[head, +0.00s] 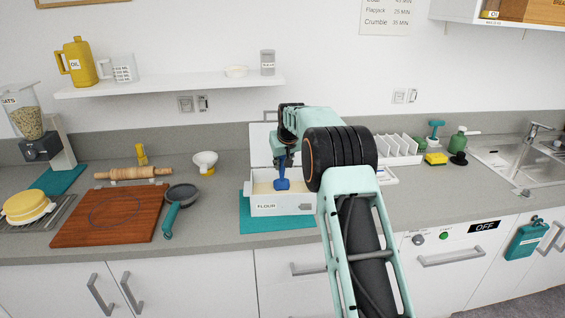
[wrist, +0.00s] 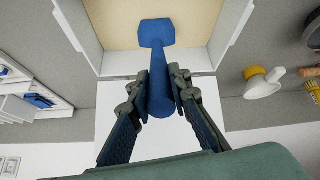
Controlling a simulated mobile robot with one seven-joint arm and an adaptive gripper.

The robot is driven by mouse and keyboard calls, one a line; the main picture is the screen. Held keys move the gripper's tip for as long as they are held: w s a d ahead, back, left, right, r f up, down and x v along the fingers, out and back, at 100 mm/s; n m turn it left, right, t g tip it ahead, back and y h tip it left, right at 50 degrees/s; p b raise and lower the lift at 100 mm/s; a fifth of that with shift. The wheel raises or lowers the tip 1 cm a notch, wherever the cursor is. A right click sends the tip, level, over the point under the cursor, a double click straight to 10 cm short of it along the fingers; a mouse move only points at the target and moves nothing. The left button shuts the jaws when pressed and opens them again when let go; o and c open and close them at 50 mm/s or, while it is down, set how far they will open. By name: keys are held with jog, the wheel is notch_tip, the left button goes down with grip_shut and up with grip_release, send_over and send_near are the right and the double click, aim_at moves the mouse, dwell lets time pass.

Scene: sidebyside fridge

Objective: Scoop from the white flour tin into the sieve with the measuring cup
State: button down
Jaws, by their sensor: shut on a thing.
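The white flour tin (head: 266,209), labelled FLOUR, stands on a teal mat with its lid raised at the back. It holds cream-coloured flour. My gripper (head: 283,163) is above the tin, pointing down, and is shut on the handle of the blue measuring cup (head: 282,184). In the wrist view the cup (wrist: 156,33) shows against the flour (wrist: 190,20), between the tin's white walls (wrist: 222,30). I cannot tell how deep the cup sits or whether it holds flour. The sieve (head: 182,192), dark with a teal handle, lies at the right edge of the wooden board.
The wooden board (head: 88,222), rolling pin (head: 133,173) and a white funnel-like piece (head: 205,160) are left of the tin. A white rack (head: 398,150) is at the right, behind my arm. A shelf (head: 150,87) hangs above. The counter between sieve and tin is clear.

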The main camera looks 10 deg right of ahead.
jog(key=shift+f, duration=0.45)
jog(key=shift+f+b, duration=0.1)
jog(key=shift+b, duration=0.2)
jog(key=shift+f, duration=0.2)
jog(key=shift+r, duration=0.2)
dwell(0.3)
jog(key=shift+r, duration=5.1)
